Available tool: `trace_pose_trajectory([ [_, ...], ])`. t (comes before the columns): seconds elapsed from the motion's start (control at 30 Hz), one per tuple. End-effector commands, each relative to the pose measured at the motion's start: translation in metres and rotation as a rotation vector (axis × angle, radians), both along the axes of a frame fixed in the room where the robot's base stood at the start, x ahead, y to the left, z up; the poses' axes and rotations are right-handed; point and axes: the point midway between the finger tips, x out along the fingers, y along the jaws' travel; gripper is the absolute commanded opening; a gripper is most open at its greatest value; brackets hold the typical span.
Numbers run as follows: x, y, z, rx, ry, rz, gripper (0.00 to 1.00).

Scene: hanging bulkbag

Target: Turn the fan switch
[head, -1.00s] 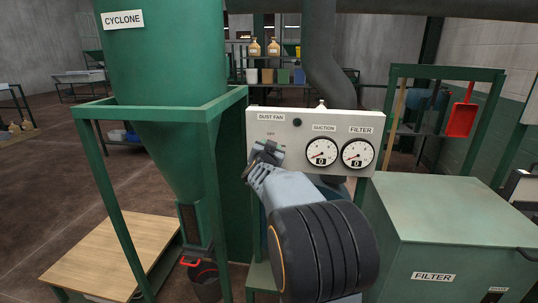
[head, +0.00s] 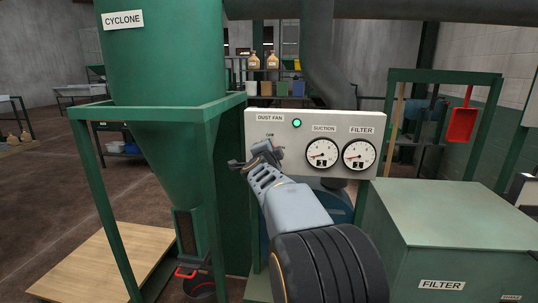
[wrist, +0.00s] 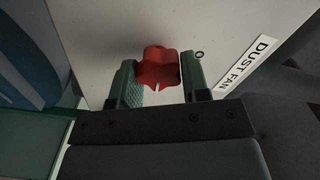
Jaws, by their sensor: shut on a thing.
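The fan switch is a red lobed knob (wrist: 158,66) on the pale panel (head: 290,160), below the DUST FAN label (head: 270,118). In the wrist view it sits between the two green-padded fingers of my gripper (wrist: 160,82), which is shut on it. In the head view my gripper (head: 256,157) is at the left part of the panel and hides the knob. The indicator lamp (head: 297,123) beside the label glows green. The suction gauge (head: 322,153) and filter gauge (head: 359,155) stand to the right; their small number windows are hard to read.
The green cyclone (head: 165,60) and its frame stand left of the panel. A green filter box (head: 450,220) stands at the right. A wooden platform (head: 90,260) and a red-handled bucket (head: 199,287) are low at the left.

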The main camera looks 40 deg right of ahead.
Motion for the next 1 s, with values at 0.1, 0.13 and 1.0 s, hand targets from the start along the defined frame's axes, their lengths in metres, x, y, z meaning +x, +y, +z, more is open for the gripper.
trace_pose_trajectory([
  [0.1,-0.0002,-0.0002,-0.0008,0.033,-0.033,-0.001,0.19],
  [0.13,-0.0001,-0.0001,-0.0007,0.041,-0.04,0.0,0.19],
  [1.0,-0.0001,-0.0001,0.0,0.081,-0.077,0.0,0.59],
])
